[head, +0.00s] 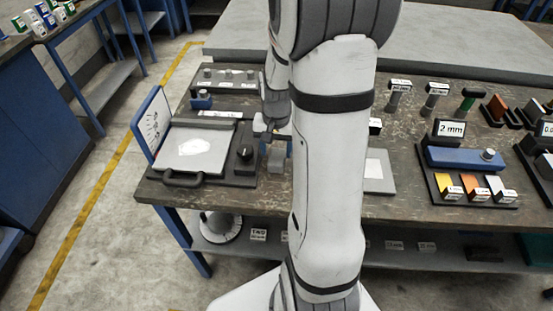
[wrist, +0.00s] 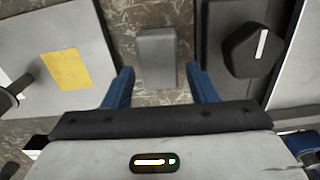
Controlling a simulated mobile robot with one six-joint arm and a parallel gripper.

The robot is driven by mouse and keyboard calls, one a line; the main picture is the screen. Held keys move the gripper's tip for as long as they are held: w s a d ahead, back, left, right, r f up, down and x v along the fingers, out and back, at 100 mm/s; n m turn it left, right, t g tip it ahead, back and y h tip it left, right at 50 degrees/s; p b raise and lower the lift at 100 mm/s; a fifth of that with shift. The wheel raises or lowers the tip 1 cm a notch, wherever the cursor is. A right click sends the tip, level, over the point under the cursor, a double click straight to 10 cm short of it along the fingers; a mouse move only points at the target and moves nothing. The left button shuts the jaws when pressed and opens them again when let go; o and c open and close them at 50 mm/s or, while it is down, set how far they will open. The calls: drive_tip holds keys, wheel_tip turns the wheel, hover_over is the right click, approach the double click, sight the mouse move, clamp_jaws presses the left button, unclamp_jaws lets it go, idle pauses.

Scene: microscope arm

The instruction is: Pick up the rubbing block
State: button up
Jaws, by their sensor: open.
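A plain grey block (wrist: 156,58), which looks like the rubbing block, lies on the worn bench top in the wrist view. It also shows in the head view (head: 276,160), just left of my arm. My gripper (wrist: 160,70) is open, with its two blue fingers apart. In the wrist view the near part of the block appears between the fingertips, with a gap on each side. I cannot tell how high the fingers are above the bench. In the head view my gripper (head: 273,143) is partly hidden by my arm.
A plate with a black knob (wrist: 252,48) is close right of the block in the wrist view. A grey panel with a yellow patch (wrist: 66,68) is on the left. In the head view, a hinged flat device (head: 197,150) stands left, and labelled sample blocks (head: 475,188) stand right.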

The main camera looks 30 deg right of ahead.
sight(277, 156)
wheel_tip(277, 156, down, 4)
drive_tip(key=shift+r, duration=0.25)
drive_tip(key=shift+s, duration=0.1)
drive_tip(key=c, duration=0.8)
drive_tip(key=shift+c, duration=0.2)
drive_tip(key=shift+r, duration=0.1)
